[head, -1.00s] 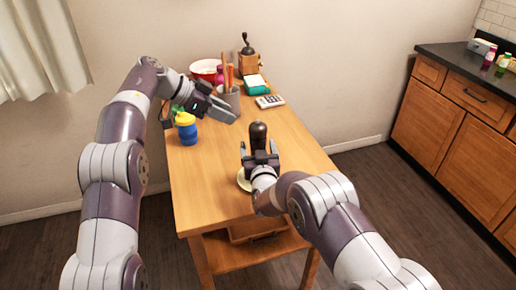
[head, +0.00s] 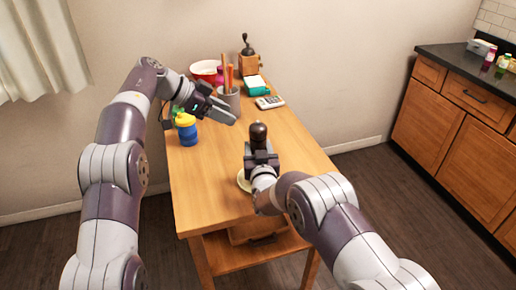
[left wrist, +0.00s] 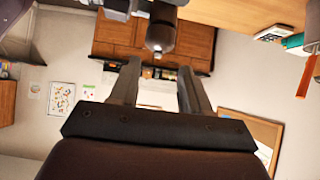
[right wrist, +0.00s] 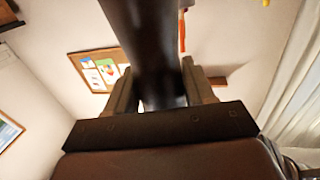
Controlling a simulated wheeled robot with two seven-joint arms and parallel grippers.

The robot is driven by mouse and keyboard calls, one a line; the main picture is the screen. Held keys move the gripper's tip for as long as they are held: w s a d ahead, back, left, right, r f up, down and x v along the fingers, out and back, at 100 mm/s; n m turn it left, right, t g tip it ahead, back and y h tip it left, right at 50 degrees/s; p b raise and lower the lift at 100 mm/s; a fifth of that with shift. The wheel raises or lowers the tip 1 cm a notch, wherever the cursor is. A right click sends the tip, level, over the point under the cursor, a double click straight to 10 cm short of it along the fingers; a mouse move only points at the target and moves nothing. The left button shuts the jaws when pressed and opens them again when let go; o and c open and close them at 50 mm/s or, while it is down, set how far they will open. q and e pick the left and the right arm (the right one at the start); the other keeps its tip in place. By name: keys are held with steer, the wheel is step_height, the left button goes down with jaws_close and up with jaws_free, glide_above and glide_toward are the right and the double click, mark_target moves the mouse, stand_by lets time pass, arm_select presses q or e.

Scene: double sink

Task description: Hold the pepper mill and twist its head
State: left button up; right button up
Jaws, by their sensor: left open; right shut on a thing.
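The dark brown pepper mill (head: 258,133) stands upright on the wooden table in the head view. My right gripper (head: 260,158) is shut on its body from the near side, and its head shows above the jaws. In the right wrist view the mill's dark body (right wrist: 150,50) passes between the fingers of the right gripper (right wrist: 163,88). My left gripper (head: 229,112) is open and empty, above the table to the left of and beyond the mill. In the left wrist view the mill's head (left wrist: 161,32) lies beyond the open fingers of the left gripper (left wrist: 157,78).
A pale plate (head: 243,181) lies left of the mill. A blue and yellow jar (head: 187,131), a utensil cup (head: 230,97), a bowl (head: 205,70), a coffee grinder (head: 248,62), a teal box (head: 256,86) and a calculator (head: 270,102) stand farther back. The table's right side is clear.

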arm_select(q)
steer(key=o, duration=0.4)
steer(key=shift+s+r, duration=0.15)
steer(key=shift+r, duration=0.4)
steer(key=shift+o, duration=0.2)
steer(key=s+d+h, duration=0.2)
steer(key=s+d, duration=0.1)
steer(key=m+t+h, duration=0.1)
steer(key=m+t, duration=0.9)
steer(key=m, duration=2)
glide_toward(263, 121)
steer(key=shift+m, duration=0.3)
steer(key=x, duration=0.6)
steer(key=f+x, duration=0.1)
steer(key=x, duration=0.2)
steer(key=shift+w+d, duration=0.3)
